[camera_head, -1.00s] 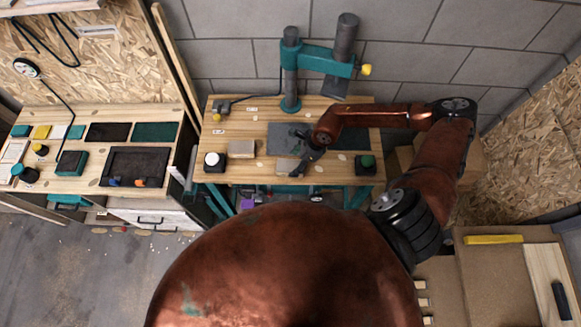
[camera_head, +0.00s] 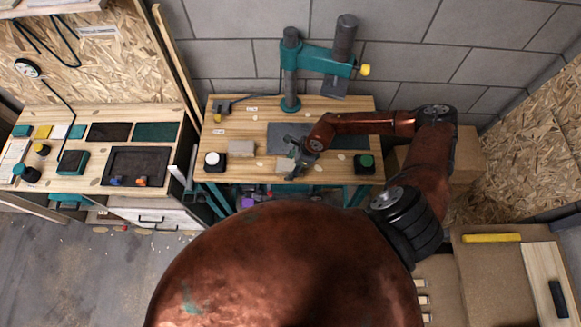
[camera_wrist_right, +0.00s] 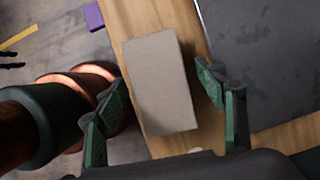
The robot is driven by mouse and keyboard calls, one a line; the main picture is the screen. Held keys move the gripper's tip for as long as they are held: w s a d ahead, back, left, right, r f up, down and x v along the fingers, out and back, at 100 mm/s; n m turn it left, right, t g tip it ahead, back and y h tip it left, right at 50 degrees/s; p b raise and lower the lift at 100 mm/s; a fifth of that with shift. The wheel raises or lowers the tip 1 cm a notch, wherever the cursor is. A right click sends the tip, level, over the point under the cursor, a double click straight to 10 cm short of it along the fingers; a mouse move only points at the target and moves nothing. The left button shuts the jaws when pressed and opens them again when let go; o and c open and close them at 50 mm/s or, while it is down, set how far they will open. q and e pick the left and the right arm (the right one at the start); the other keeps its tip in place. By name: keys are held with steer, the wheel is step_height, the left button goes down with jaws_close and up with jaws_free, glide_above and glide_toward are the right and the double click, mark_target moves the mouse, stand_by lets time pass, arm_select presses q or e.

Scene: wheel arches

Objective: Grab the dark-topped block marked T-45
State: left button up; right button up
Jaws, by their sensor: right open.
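A block with a plain grey-brown top (camera_wrist_right: 160,85) lies on the wooden bench, between the spread fingers of my right gripper in the right wrist view. In the head view this block (camera_head: 284,164) is partly covered by the gripper. My right gripper (camera_head: 293,160) is open over it; its green-padded fingers (camera_wrist_right: 165,100) stand on either side, with gaps visible. I can read no T-45 mark on either block. My left gripper is not in view.
A dark grey plate (camera_head: 283,133) lies just behind the gripper, below a teal press stand (camera_head: 290,75). A white button box (camera_head: 215,161) and a green button box (camera_head: 365,164) stand at the bench's front corners. Another bench (camera_head: 95,182) stands left.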

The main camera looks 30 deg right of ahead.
steer(key=shift+f, duration=0.1)
stand_by(0.3)
steer(key=c, duration=1.3)
steer(key=shift+c, duration=0.2)
